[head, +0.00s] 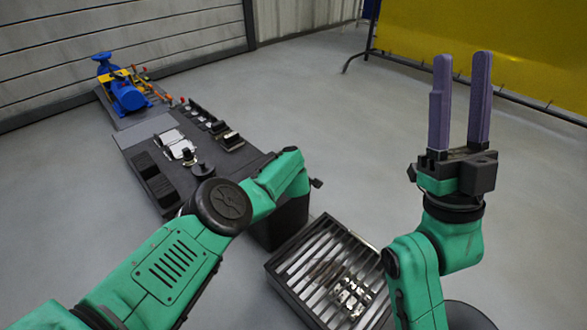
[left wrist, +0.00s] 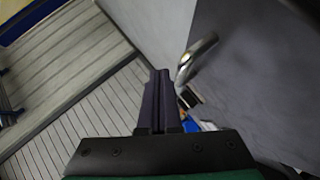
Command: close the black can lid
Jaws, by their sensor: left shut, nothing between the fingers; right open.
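A dark, bin-like body (head: 282,228), possibly the black can, stands at the near end of the black bench. My left forearm and wrist cover much of it, and I cannot make out its lid in the head view. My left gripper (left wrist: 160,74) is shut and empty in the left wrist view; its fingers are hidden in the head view. A bent metal bar (left wrist: 195,60) shows just right of its fingertips; I cannot tell what it belongs to or whether they touch. My right gripper (head: 462,62) is open, empty and pointing up, well right of the bench.
The black bench (head: 150,130) carries white papers and several small dark parts. A blue pump (head: 127,95) stands beyond it. A slatted tray (head: 290,272) with metal parts lies at the front. Open floor (head: 345,130) stretches behind, toward a yellow screen (head: 470,40).

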